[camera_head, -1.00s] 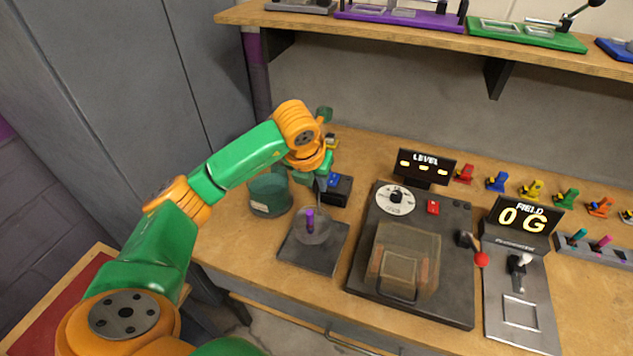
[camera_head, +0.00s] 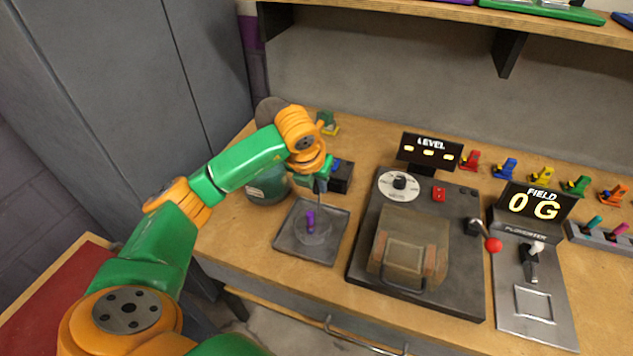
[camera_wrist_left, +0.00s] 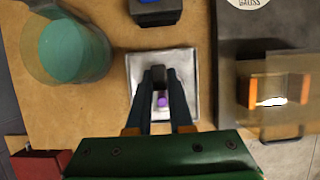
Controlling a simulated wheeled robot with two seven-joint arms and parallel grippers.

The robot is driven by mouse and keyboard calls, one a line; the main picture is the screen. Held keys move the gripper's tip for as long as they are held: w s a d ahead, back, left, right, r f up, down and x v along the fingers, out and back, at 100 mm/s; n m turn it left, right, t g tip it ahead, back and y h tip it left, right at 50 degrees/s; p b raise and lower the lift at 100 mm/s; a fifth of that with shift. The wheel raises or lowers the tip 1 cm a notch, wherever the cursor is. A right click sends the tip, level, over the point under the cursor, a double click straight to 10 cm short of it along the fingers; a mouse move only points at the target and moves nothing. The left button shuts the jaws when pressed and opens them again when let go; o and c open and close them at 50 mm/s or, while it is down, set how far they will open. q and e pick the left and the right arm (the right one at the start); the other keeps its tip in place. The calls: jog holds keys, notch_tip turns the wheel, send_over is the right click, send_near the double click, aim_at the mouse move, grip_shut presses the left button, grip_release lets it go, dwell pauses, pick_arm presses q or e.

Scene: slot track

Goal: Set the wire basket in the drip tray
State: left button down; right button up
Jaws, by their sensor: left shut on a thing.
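The wire basket (camera_head: 316,237) is a faint, see-through round shape with a purple part (camera_head: 310,219) in it. It is over the middle of the square grey drip tray (camera_head: 334,252); I cannot tell whether it touches the tray floor. My left gripper (camera_head: 321,186) is above the tray, shut on the basket's thin upright handle. In the left wrist view, my left gripper (camera_wrist_left: 159,76) points at the tray (camera_wrist_left: 190,62), and the purple part (camera_wrist_left: 162,100) shows between the fingers. The fingers hide much of the basket. My right gripper is not in view.
A teal-filled glass jar (camera_head: 266,186) stands behind and left of the tray, partly hidden by my arm. A small dark box (camera_head: 341,178) with a blue top is behind the tray. A large dark machine (camera_head: 375,278) with a clear cover is close on the right.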

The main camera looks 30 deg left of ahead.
pick_arm(q)
jog(key=shift+f, duration=0.1)
dwell(0.4)
jog(key=c, duration=0.7)
grip_release()
jog(key=b+v, duration=0.1)
jog(key=v, duration=0.6)
jog(key=shift+s+b, duration=0.1)
jog(key=shift+b, duration=0.2)
